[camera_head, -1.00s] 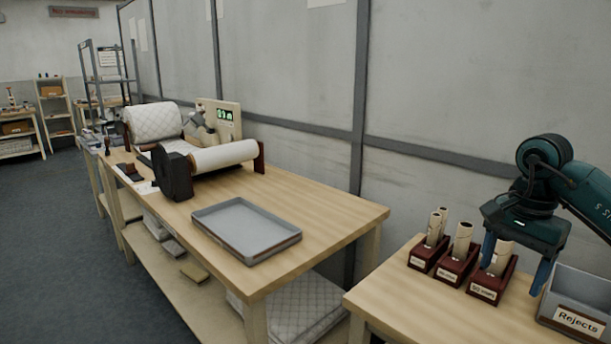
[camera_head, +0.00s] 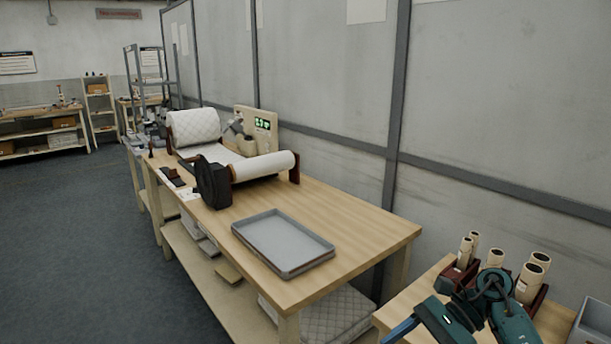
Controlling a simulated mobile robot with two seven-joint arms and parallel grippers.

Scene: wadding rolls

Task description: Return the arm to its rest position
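My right arm (camera_head: 492,290) is folded low in the bottom right of the head view, in front of the rack table. My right gripper (camera_head: 402,329) points left and down past that table's near left corner. One blue finger shows clearly; the gap between the fingers is hidden, and no held object is seen. Several cream rolls stand upright in dark red holders behind the arm, among them a left roll (camera_head: 465,251), a middle roll (camera_head: 495,258) and a right roll (camera_head: 529,284). The arm partly hides the holders. My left gripper is not in view.
A long wooden bench (camera_head: 375,236) carries an empty grey tray (camera_head: 284,243), a white roll on a machine (camera_head: 263,166) and a quilted roll (camera_head: 194,127). A grey bin (camera_head: 597,325) is cut off at the right edge. Open floor (camera_head: 75,240) lies left.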

